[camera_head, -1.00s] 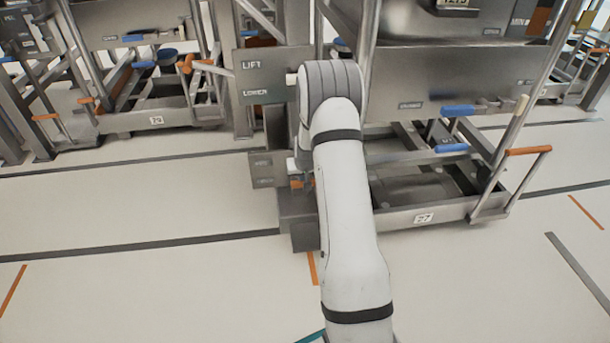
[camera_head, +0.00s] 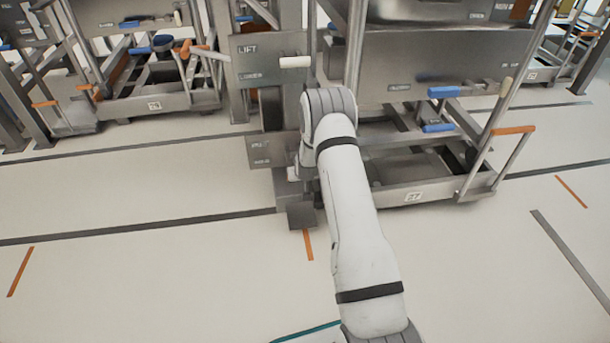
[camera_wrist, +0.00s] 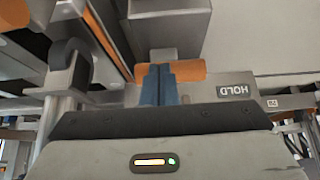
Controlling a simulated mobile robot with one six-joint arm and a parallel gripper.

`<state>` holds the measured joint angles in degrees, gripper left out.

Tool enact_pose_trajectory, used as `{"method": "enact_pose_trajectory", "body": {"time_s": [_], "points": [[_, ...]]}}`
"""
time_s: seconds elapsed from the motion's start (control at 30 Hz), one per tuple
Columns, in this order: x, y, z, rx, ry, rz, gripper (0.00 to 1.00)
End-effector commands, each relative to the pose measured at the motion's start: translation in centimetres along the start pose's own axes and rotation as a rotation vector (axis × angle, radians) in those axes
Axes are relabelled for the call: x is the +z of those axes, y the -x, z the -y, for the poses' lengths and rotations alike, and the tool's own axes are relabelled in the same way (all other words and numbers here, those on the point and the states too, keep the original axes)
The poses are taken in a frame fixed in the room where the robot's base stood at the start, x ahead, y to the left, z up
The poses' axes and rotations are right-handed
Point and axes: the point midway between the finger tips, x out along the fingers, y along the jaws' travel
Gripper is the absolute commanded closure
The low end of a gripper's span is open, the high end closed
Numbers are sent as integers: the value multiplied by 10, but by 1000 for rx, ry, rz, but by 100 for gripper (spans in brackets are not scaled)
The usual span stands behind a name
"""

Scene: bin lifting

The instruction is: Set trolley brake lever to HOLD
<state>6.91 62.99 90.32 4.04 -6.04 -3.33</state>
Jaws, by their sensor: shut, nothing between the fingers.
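The trolley (camera_head: 440,190) stands right of centre in the head view, behind my arm. A small two-line plate (camera_head: 259,152) is left of my arm; its words are too blurred to read. In the wrist view an orange brake lever handle (camera_wrist: 192,70) lies crosswise just beyond my gripper (camera_wrist: 160,72). The HOLD label (camera_wrist: 236,90) appears upside down on a grey plate, right of the fingers. My gripper's blue fingers are shut together with nothing between them. They overlap the lever in the picture; I cannot tell whether they touch it. The head view hides this lever behind my arm.
A LIFT/LOWER plate (camera_head: 262,60) with a white-handled lever (camera_head: 295,62) is above my wrist. Another trolley (camera_head: 155,100) stands at the back left. The left floor is clear.

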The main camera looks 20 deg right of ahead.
Motion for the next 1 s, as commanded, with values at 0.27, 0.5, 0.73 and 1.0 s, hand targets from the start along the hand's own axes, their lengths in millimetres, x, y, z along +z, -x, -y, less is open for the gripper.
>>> {"method": "enact_pose_trajectory", "body": {"time_s": [0.27,0.5,0.73,1.0], "points": [[7,-13,16,-13,21,0,100],[8,-16,19,-16,25,0,100],[8,-16,19,-16,26,0,100],[6,-10,20,-16,25,-1,100]]}}
